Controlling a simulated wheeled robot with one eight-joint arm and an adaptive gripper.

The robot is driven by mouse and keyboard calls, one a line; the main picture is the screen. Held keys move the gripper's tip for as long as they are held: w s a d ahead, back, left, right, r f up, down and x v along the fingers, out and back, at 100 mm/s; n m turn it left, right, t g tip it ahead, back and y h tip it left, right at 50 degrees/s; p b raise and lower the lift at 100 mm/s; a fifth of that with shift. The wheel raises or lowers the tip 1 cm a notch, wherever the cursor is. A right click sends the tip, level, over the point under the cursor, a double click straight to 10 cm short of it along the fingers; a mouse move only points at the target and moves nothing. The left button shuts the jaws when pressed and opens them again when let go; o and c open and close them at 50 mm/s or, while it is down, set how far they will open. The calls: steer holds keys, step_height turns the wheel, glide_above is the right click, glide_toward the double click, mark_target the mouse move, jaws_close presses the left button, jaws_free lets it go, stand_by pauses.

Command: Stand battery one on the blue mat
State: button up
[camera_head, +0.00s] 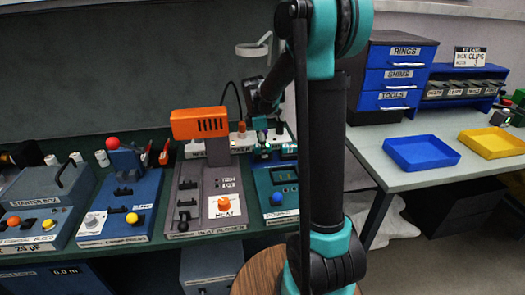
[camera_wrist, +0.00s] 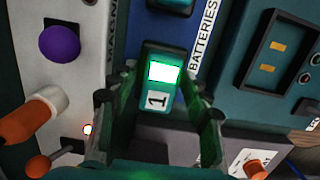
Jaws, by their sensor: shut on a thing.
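Battery one (camera_wrist: 157,98) shows in the wrist view as a dark teal block with a white "1" label and a bright green-white panel. My gripper (camera_wrist: 160,112) has a finger on each side of it and is shut on it. In the head view my gripper (camera_head: 262,137) is low over the back of the bench, behind the teal device; the battery is too small to make out there. I cannot make out a flat blue mat; a shallow blue tray (camera_head: 387,144) lies on the right table.
An orange heat blower (camera_head: 199,123) stands just left of my gripper. A blue-edged strip labelled "BATTERIES" (camera_wrist: 203,38) is beside the battery. A yellow tray (camera_head: 491,142), a blue drawer cabinet (camera_head: 391,76) and a clips rack (camera_head: 462,88) are on the right table, with bare tabletop in front.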

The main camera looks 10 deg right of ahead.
mark_target(259, 146)
steer(key=shift+f, duration=0.75)
steer(key=shift+f, duration=0.1)
steer(key=o, duration=1.4)
steer(key=shift+o, duration=0.2)
steer(key=r, duration=0.4)
steer(key=a+r, duration=0.1)
steer(key=r, duration=0.7)
steer(key=shift+a+r, duration=0.1)
steer(key=shift+a, duration=0.1)
